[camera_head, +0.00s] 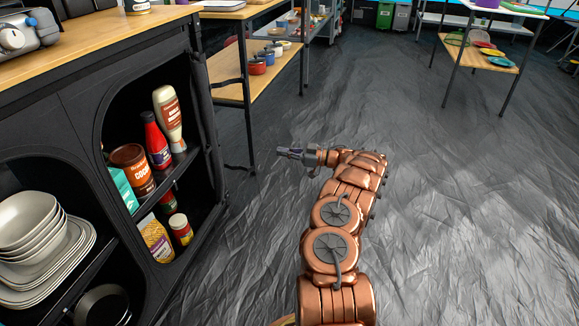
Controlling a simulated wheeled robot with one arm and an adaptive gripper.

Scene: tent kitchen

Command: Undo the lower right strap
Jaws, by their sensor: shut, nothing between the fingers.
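A black fabric kitchen cabinet (75,135) stands at the left with arched openings. Dark fabric, apparently a rolled-up flap (201,105), runs down the right edge of the right opening. A thin dark strap (238,168) sticks out low on that side, and another strap (228,82) sticks out higher up. Whether the lower strap is fastened is too small to tell. My gripper (283,152) is shut and empty. It points left toward the cabinet's right side, apart from the lower strap and to its right in the picture.
The right opening holds a cocoa tin (133,168), a red bottle (157,140) and other food packs. Plates (45,240) are stacked in the left opening. A wooden shelf table (228,92) stands behind. The wrinkled grey floor (460,220) is clear at right.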

